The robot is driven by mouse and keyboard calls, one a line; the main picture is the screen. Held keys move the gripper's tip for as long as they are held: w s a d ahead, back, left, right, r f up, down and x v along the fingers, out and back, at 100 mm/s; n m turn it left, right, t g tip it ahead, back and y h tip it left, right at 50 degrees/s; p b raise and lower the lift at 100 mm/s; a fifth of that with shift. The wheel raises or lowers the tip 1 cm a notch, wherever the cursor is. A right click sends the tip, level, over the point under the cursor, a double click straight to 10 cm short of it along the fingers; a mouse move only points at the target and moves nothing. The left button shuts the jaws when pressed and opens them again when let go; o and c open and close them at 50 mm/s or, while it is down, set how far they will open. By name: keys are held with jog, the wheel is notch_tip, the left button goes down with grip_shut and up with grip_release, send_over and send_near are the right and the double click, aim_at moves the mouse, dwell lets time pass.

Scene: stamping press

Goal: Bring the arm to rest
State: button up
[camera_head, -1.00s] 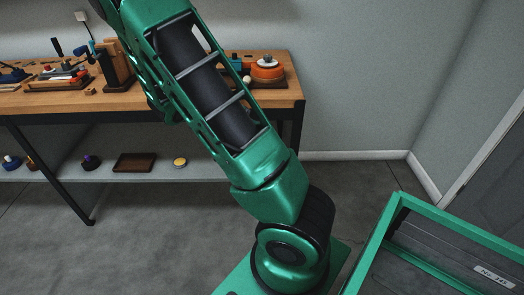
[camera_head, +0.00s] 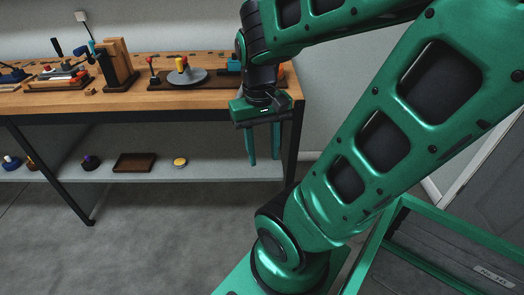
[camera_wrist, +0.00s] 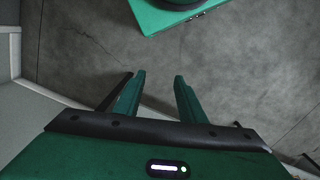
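My gripper (camera_head: 264,160) hangs in front of the workbench's right end in the head view, with its two green fingers pointing down. The fingers are apart, with nothing between them. In the wrist view my gripper (camera_wrist: 159,76) also shows two separated fingers with bare floor between and beyond them. My green arm is bent: one link rises to the upper right and another runs back left to the wrist. Whether the gripper touches the bench edge cannot be told, but it appears in front of it.
The wooden workbench (camera_head: 140,98) carries a lever tool (camera_head: 94,50), a grey disc with a yellow knob (camera_head: 185,75) and other tools. A lower shelf (camera_head: 215,165) holds a brown tray (camera_head: 134,162). A green frame (camera_head: 374,240) stands at lower right. Floor between is clear.

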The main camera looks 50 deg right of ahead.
jog(key=shift+s+a+r+t, duration=0.4)
jog(key=shift+s+r, duration=0.1)
jog(key=shift+s, duration=0.15)
jog(key=shift+w+d+f, duration=0.1)
jog(key=shift+w+f, duration=0.15)
jog(key=shift+w, duration=0.3)
